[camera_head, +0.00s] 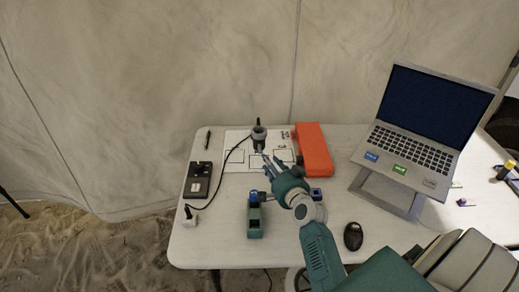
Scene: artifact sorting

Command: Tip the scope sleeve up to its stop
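A dark, upright scope (259,146) with a grey ring-like sleeve (259,132) around its upper part stands at the back of the white printed sheet on the table. A black cord runs from it toward the left. My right gripper (268,160) reaches in from the lower right, with its fingertips just in front of and below the sleeve. Whether they touch the scope, and how far apart they are, is too small to tell. My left gripper is not in view.
An orange case (314,150) lies right of the scope. A green holder (254,219) sits in front. A laptop (420,130) on a stand and a mouse (353,236) are at right.

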